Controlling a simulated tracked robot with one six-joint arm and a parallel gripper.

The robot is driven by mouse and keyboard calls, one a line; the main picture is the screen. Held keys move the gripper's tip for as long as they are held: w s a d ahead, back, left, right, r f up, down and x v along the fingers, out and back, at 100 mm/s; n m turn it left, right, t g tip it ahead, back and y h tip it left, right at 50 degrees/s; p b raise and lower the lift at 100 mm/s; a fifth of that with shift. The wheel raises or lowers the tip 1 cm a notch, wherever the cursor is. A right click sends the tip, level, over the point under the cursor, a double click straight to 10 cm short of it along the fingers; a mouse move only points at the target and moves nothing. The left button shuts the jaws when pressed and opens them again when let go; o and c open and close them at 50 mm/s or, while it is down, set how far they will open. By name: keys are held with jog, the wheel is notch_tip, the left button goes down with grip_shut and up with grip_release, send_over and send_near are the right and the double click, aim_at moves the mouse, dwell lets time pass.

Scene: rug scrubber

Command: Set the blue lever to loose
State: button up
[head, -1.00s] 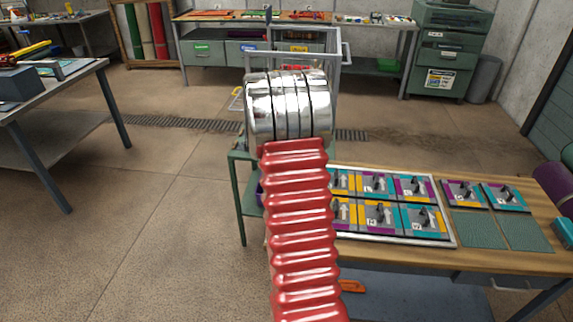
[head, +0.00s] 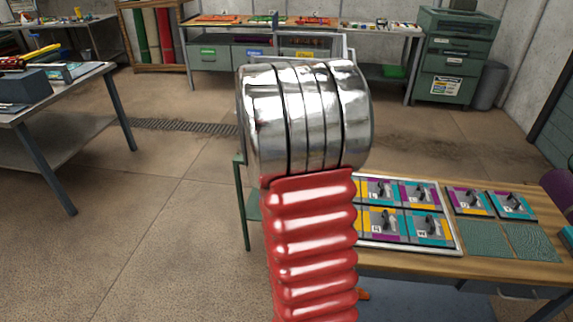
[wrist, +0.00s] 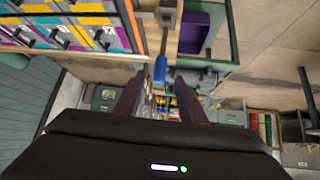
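The blue lever (wrist: 160,69) shows in the wrist view as a short blue grip on a grey metal rod. It is near the image middle, at the level of my fingertips. My gripper (wrist: 160,82) is open, with one dark finger on each side of the blue grip's line. I cannot tell whether the grip is between the fingers or just beyond them. No contact shows. In the head view my own arm covers the gripper and the lever. No loose mark can be read.
A wooden bench (head: 450,268) stands at the right with a framed tray (head: 456,238) of coloured lever panels. A grey table (head: 75,95) stands at the left, with open floor between.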

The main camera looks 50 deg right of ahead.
jog(key=shift+v, duration=1)
jog(key=shift+c, duration=0.3)
